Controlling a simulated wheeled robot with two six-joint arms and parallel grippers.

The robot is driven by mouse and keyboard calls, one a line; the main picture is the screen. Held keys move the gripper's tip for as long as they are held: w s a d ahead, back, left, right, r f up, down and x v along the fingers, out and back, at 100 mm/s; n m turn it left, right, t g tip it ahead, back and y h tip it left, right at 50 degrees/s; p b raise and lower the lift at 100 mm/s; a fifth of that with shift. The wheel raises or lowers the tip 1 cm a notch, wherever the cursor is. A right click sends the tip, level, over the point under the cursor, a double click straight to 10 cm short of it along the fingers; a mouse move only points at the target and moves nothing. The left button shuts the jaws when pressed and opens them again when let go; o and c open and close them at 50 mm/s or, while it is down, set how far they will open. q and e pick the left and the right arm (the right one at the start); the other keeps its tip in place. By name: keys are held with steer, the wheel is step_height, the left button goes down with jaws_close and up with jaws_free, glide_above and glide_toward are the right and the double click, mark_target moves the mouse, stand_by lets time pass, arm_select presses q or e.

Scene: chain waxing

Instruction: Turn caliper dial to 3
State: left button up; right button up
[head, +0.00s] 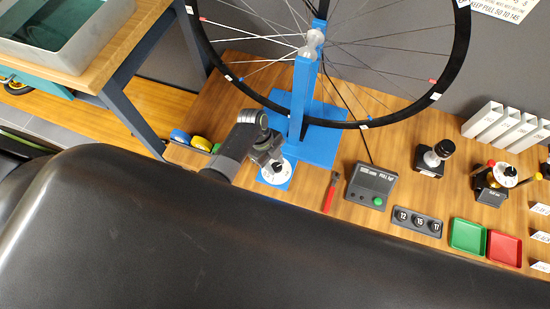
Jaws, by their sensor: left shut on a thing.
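The caliper dial (268,175) is a white disc with dark marks on a small blue plate (286,185), in front of the wheel stand. My left gripper (276,165) comes in from the left, points down at the dial and is shut on its knob. The gripper covers the upper part of the dial, and its numbers are too small to read. My right gripper is not in view.
A blue stand (302,100) holds a large spoked wheel (452,62) just behind. A red-handled tool (329,194) and a grey box with a green button (371,187) lie to the right. Further right are a number block (417,221), a green tray (452,247) and a red tray (490,260).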

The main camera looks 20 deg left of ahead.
arm_select(q)
steer(key=n+t+p, duration=0.1)
steer(key=n, duration=0.1)
steer(key=n+p, duration=0.2)
steer(key=shift+s+r+n+t, duration=0.2)
steer(key=shift+n+t, duration=0.1)
steer(key=shift+t, duration=0.1)
steer(key=shift+f+n+t+p, duration=0.1)
steer(key=shift+n+t+p, duration=0.6)
steer(key=shift+n, duration=0.9)
steer(key=shift+s, duration=0.1)
steer(key=o, duration=1)
steer(key=shift+c, duration=0.2)
steer(key=shift+a+r+p, duration=0.2)
steer(key=shift+r+p, duration=0.15)
steer(key=shift+r, duration=0.1)
steer(key=p+v, duration=0.1)
steer(key=v, duration=1.5)
steer(key=shift+s+r+p, duration=0.15)
steer(key=shift+p, duration=0.15)
steer(key=shift+n, duration=0.3)
